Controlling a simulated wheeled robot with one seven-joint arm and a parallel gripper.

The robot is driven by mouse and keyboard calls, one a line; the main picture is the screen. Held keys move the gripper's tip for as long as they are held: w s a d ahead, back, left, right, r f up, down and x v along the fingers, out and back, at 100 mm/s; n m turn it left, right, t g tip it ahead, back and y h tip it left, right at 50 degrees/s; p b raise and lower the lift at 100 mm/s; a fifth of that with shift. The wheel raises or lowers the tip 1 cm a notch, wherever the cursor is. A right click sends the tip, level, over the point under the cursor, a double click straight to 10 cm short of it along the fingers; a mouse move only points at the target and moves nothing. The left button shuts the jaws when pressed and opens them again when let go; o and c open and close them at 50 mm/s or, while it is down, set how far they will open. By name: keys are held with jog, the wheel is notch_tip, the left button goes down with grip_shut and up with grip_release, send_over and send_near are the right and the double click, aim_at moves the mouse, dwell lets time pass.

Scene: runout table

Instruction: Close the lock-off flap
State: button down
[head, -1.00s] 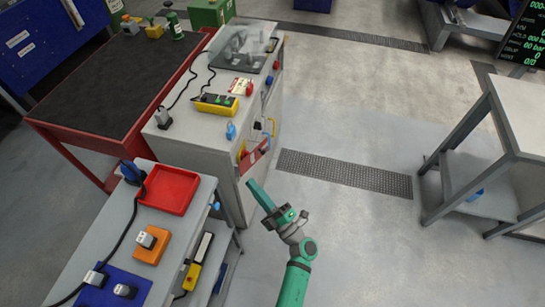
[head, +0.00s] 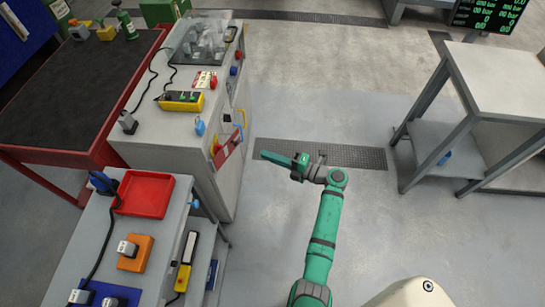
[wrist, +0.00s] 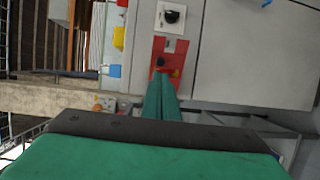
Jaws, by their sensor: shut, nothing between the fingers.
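The lock-off flap appears to be the red plate (head: 229,146) on the side face of the grey cabinet (head: 232,185). It stands out at a slant in the head view. In the wrist view a red panel (wrist: 158,52) with a dark knob lies just beyond my fingertips; I cannot tell which part of it is the hinged flap. My green gripper (head: 266,156) is shut and empty. It points left at the cabinet, with a gap to the red plate in the head view. In the wrist view the shut fingers (wrist: 162,78) overlap the panel's lower part; contact cannot be told.
A blue padlock (wrist: 115,71) and a yellow piece (wrist: 119,38) are beside the panel, and a black rotary knob (wrist: 171,17) is beyond it. A grey trolley with a red tray (head: 146,194) stands at near left. Floor right of the cabinet is clear up to a grey table (head: 500,80).

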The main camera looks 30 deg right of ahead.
jog(key=x, duration=0.9)
jog(key=shift+w+a, duration=0.15)
jog(key=shift+w, duration=0.1)
